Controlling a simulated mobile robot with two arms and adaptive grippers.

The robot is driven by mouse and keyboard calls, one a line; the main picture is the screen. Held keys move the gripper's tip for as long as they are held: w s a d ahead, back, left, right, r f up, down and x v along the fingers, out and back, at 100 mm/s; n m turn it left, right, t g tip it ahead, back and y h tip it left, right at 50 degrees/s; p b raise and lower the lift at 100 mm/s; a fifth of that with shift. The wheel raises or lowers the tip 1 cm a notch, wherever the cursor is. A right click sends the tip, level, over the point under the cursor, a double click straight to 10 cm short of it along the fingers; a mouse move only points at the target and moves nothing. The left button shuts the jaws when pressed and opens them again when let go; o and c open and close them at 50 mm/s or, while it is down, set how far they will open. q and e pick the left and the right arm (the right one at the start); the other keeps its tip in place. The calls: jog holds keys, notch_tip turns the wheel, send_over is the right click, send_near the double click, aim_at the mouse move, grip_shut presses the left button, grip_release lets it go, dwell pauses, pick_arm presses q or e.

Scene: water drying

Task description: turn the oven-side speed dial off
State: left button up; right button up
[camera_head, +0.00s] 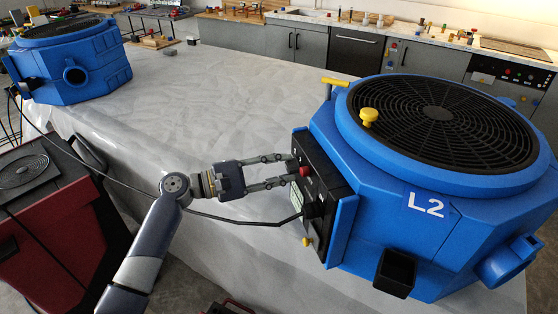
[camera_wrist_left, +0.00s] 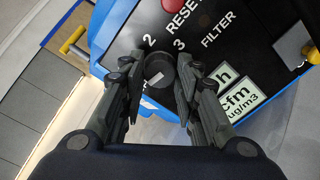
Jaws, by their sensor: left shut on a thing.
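The blue air unit marked L2 (camera_head: 380,215) stands on the right, on the side of the oven (camera_head: 510,72). A black control panel (camera_head: 320,180) is on its left side. In the left wrist view, the black round speed dial (camera_wrist_left: 158,66) sits on this panel beside the numbers 2 and 3. A pale mark shows on its lower part. My left gripper (camera_wrist_left: 161,72) has its two fingers on either side of the dial, shut on it. In the head view, the left gripper (camera_head: 292,169) reaches the panel and the dial is hidden. My right gripper is not in view.
A red reset button (camera_wrist_left: 173,4) is just above the dial. A black cable (camera_head: 245,221) plugs into the panel below my gripper. A second blue unit (camera_head: 70,62) stands far left, above a red machine (camera_head: 50,215). The covered table between the units is clear.

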pick_arm(q)
jog(key=shift+n+p, duration=0.7)
jog(key=shift+n, duration=0.3)
jog(key=o, duration=1.1)
jog(key=shift+c, duration=0.2)
jog(key=shift+a, duration=0.15)
jog(key=v, duration=1.1)
jog(key=shift+s+a, duration=0.15)
jog(key=shift+a, duration=0.2)
